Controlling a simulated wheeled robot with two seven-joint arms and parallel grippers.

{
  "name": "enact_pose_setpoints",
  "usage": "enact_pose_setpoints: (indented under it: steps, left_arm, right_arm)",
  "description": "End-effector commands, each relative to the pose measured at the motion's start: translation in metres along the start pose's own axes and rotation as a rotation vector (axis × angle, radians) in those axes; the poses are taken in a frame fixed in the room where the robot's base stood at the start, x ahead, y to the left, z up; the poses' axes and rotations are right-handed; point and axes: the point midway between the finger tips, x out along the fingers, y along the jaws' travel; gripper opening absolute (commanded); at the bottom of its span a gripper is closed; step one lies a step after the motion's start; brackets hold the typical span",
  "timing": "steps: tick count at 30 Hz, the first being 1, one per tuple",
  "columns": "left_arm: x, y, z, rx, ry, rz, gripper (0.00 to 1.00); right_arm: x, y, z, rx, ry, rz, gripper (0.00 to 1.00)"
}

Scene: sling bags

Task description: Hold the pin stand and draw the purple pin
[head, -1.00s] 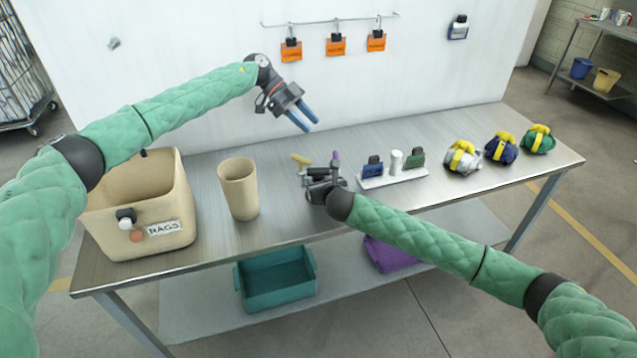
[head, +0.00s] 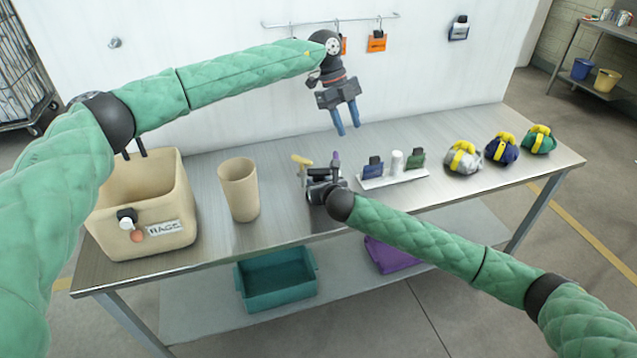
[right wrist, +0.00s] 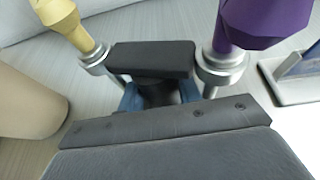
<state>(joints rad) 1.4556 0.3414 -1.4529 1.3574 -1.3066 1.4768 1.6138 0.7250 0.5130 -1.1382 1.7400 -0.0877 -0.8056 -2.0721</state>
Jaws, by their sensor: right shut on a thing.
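The pin stand shows in the right wrist view as a dark block (right wrist: 150,58) with a metal socket on each side. The purple pin (head: 336,157) stands upright in the right-hand socket; its wide head also shows in the right wrist view (right wrist: 262,22). A yellow pin (head: 300,160) sits in the left-hand socket. My right gripper (head: 318,178) is shut on the stand's middle, its blue fingers partly hidden under the block. My left gripper (head: 347,128) hangs above and slightly behind the purple pin, fingers apart, empty, pointing down.
Several wrapped bundles with yellow handles, such as the silver one (head: 462,158), lie farther right.

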Motion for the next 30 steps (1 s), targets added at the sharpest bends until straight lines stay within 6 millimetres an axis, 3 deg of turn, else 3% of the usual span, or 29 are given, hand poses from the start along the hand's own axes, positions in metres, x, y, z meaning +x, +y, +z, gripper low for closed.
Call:
enact_pose_setpoints:
  steps: [4,12,22,30]
  left_arm:
    - [0.020,0.007,0.002,0.214,-0.179,0.091,0.38]
    - [0.016,0.017,0.026,0.502,-0.355,0.218,0.38]
    - [0.019,0.019,0.028,0.581,-0.346,0.241,0.38]
    - [0.039,0.022,0.036,0.579,-0.344,0.241,0.38]
  right_arm:
    - [0.000,0.000,-0.001,0.000,0.001,0.000,0.08]
    - [0.000,0.000,-0.001,0.000,0.001,0.000,0.08]
    - [0.000,0.000,-0.001,0.000,0.001,0.000,0.08]
    - [0.000,0.000,-0.001,0.000,0.001,0.000,0.08]
